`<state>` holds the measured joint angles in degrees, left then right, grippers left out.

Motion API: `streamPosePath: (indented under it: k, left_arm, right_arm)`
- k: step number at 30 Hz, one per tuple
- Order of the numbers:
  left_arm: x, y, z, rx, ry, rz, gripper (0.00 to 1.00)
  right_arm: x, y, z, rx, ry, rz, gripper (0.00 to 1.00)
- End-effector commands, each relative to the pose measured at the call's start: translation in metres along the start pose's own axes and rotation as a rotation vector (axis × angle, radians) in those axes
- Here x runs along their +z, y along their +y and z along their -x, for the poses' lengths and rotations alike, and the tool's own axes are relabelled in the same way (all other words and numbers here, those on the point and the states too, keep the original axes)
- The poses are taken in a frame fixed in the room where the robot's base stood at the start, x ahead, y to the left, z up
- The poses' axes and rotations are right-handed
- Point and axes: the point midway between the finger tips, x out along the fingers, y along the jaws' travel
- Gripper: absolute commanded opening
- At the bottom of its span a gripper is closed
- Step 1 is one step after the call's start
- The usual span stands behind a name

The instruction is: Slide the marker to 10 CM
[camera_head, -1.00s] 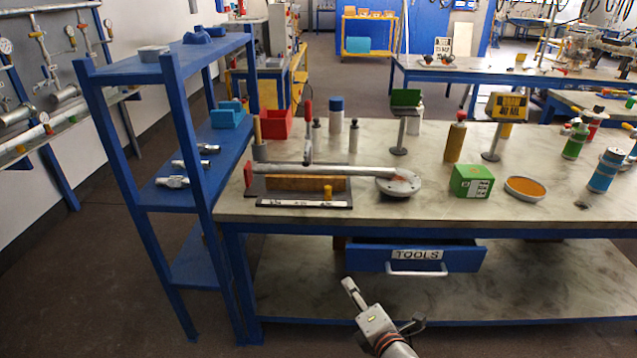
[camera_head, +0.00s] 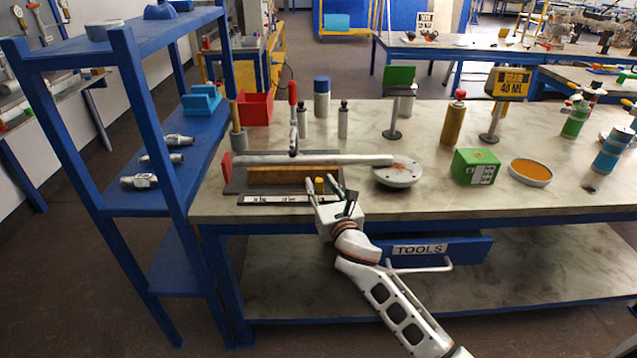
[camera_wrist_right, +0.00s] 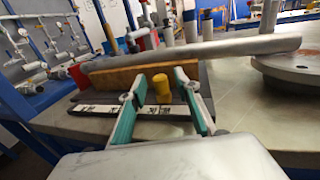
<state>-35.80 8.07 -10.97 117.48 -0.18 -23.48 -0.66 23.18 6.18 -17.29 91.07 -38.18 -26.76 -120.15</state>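The yellow marker (camera_head: 320,185) stands at the right part of a white labelled scale strip (camera_head: 282,199), along the front of a dark fixture (camera_head: 238,183). The numbers on the strip are too small to read. My right gripper (camera_head: 326,190) is open at the marker; in the right wrist view the marker (camera_wrist_right: 162,88) stands between and a little beyond the two green-padded fingers (camera_wrist_right: 158,103), with gaps on both sides. A grey pipe with a round flange (camera_head: 397,173) lies across the fixture behind the marker. My left gripper is not in view.
A wooden block (camera_head: 290,175) lies under the pipe. A red-handled clamp (camera_head: 292,115) rises behind it. A green box (camera_head: 475,166) and an orange-filled dish (camera_head: 530,171) stand to the right. The drawer labelled TOOLS (camera_head: 440,250) juts out below the bench top (camera_head: 440,207).

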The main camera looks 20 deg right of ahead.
Motion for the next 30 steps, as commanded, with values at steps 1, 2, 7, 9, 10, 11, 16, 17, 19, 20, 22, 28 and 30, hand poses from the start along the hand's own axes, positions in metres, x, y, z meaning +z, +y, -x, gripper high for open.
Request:
streamPosePath:
  k: [1, 2, 7, 9, 10, 11, 16, 17, 19, 20, 22, 28, 30]
  left_arm:
    - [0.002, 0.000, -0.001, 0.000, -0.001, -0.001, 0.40]
    - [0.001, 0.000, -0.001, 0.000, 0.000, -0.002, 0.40]
    - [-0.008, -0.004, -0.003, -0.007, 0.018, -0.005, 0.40]
    - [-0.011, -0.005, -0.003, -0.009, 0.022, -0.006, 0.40]
    - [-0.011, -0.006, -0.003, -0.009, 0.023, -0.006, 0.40]
    - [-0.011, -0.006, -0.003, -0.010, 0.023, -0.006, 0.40]
    - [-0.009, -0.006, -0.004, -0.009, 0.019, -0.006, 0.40]
    - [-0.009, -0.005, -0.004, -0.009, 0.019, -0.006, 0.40]
    - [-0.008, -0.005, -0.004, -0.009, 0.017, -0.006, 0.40]
    - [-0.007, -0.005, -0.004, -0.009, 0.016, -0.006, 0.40]
    - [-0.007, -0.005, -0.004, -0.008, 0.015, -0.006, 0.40]
    - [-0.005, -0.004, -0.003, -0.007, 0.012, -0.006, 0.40]
    - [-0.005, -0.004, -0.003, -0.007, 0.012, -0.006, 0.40]
  right_arm:
    - [-0.002, 0.000, -0.006, 0.000, 0.001, -0.001, 0.32]
    - [-0.002, 0.000, -0.009, 0.000, 0.002, -0.001, 0.32]
    - [-0.001, -0.001, -0.018, -0.001, 0.002, -0.001, 0.32]
    - [-0.001, -0.001, -0.019, -0.001, 0.001, -0.001, 0.32]
    - [-0.001, -0.001, -0.019, 0.000, 0.001, -0.001, 0.32]
    - [0.000, 0.000, -0.019, 0.000, 0.001, -0.001, 0.32]
    - [0.000, 0.000, -0.019, 0.000, 0.000, -0.001, 0.21]
    - [0.000, 0.000, -0.019, 0.000, 0.001, -0.001, 0.14]
    - [0.000, 0.000, -0.019, 0.000, 0.001, -0.002, 0.00]
    - [0.000, 0.000, -0.019, 0.000, 0.001, -0.001, 0.00]
    - [0.000, 0.000, -0.019, 0.000, 0.001, -0.002, 0.00]
    - [0.000, 0.004, -0.020, 0.001, 0.000, -0.002, 0.00]
    - [0.001, 0.010, -0.021, 0.003, -0.001, -0.003, 0.00]
